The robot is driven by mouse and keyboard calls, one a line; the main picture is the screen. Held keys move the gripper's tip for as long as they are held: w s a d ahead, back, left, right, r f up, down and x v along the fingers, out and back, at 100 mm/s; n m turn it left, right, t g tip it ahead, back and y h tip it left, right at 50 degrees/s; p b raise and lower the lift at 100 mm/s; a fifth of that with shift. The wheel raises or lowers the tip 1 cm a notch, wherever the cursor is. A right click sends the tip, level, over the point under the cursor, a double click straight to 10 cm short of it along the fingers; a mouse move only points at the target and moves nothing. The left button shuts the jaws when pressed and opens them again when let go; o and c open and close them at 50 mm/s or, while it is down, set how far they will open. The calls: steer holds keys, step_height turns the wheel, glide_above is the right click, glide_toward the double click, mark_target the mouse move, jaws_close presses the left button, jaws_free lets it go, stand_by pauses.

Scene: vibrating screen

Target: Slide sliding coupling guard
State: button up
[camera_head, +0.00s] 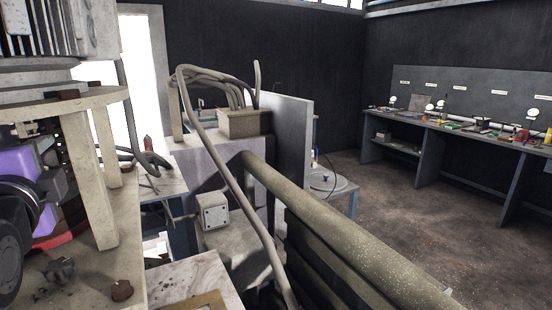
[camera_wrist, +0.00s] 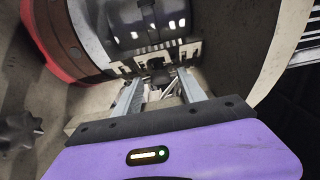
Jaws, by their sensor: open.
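My gripper (camera_wrist: 158,84) reaches into the machine in the wrist view. Its two grey fingers are apart, with a clear gap between them. Just beyond the fingertips is a dark block with pale notched edges (camera_wrist: 152,62). A curved red band with a dark edge (camera_wrist: 62,38) lies up and left of the fingers. I cannot tell which of these parts is the sliding coupling guard, or whether a finger touches one. In the head view, my purple gripper body (camera_head: 38,172) is at the far left, partly behind a pale post; its fingertips cannot be made out there.
A pale frame with a post (camera_head: 90,180) and an upper plate (camera_head: 75,103) stands close around my arm at left. Rusty bolt heads (camera_head: 122,290) sit on its lower plate. A thick beige pipe (camera_head: 335,222) crosses the middle. Open floor (camera_head: 410,215) lies right, before a workbench (camera_head: 450,130).

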steer(key=shift+s, duration=0.1)
steer(key=shift+b+v, duration=1.05)
steer(key=shift+v, duration=1.9)
